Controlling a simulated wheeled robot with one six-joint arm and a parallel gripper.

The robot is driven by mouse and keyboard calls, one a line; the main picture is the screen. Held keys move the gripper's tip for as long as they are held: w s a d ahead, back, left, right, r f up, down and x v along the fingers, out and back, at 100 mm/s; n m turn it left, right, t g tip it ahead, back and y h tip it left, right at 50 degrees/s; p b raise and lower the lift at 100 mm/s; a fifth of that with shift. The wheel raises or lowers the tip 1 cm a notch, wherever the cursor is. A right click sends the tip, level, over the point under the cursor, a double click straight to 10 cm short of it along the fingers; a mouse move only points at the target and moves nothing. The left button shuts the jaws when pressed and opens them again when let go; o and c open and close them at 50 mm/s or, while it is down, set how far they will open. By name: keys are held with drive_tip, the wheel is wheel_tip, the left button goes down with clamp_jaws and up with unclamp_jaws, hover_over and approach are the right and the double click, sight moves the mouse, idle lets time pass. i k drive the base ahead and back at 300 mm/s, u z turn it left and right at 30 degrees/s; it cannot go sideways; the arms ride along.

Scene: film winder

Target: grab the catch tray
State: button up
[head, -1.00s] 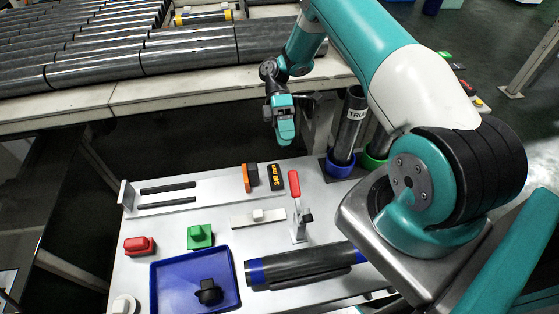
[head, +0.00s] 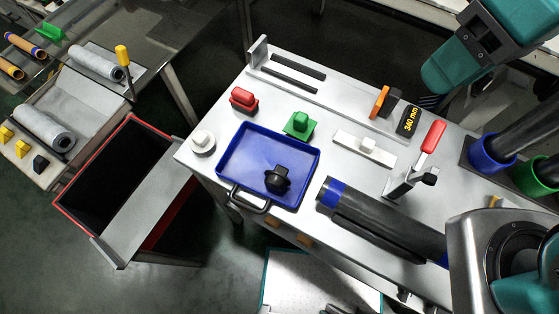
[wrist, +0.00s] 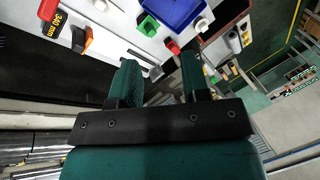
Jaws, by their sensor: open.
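The catch tray (head: 240,164) is a shallow blue tray lying on the light grey bench top. A black knob-like part (head: 277,179) sits in it, and a dark handle (head: 249,199) sticks out at its front edge. The tray also shows at the top of the wrist view (wrist: 176,10), partly cut off. My gripper (wrist: 158,72) is open with nothing between its two green fingers, and the tray lies beyond the fingertips. In the head view my arm is at the upper right, well apart from the tray; the fingertips are hard to make out there.
Around the tray stand a red block (head: 243,99), a green block (head: 299,125), a white round knob (head: 202,142) and a dark roll with blue bands (head: 390,225). A red-handled clamp (head: 432,137) stands up to the right. A red-rimmed bin (head: 77,182) is left of the bench.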

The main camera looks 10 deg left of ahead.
sight(254, 149)
drive_tip(key=k, duration=0.55)
drive_tip(key=u, duration=0.8)
drive_tip(key=i, duration=0.5)
drive_tip(key=z, duration=0.05)
